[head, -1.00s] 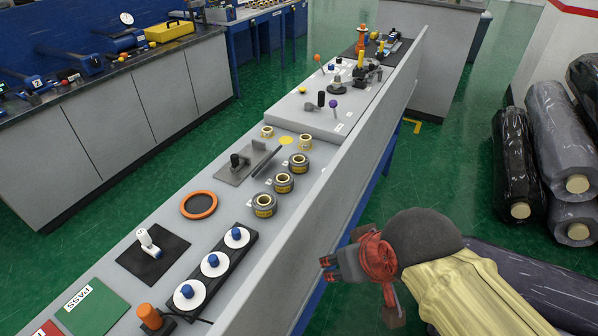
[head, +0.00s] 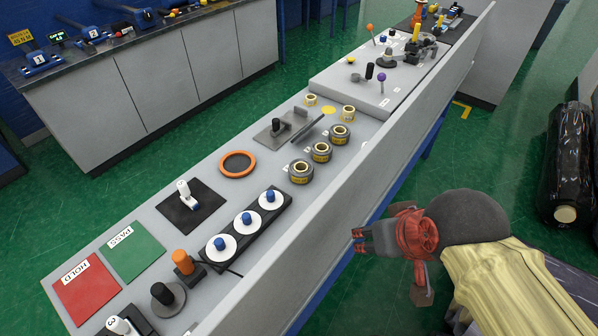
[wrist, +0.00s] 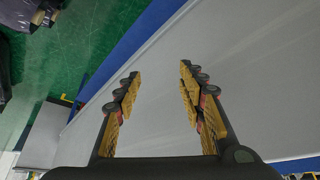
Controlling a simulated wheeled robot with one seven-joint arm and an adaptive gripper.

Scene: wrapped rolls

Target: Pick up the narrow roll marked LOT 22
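Three grey wrapped rolls with yellow bands and cores stand in a row on the counter in the head view: a front one (head: 301,172), a middle one (head: 320,153) and a back one (head: 340,135). Two smaller, pale yellow rolls stand behind them, one at left (head: 311,100) and one at right (head: 348,113). The lot marks are too small to read, so I cannot tell which is LOT 22. My gripper (head: 357,241) is outside the counter's near wall, apart from all rolls. The wrist view shows my gripper (wrist: 158,85) open and empty, facing a plain grey panel.
A long upright grey wall (head: 365,175) edges the counter between my gripper and the rolls. A thin dark bar (head: 308,128), a grey fixture (head: 275,128) and an orange ring (head: 238,164) are near the rolls.

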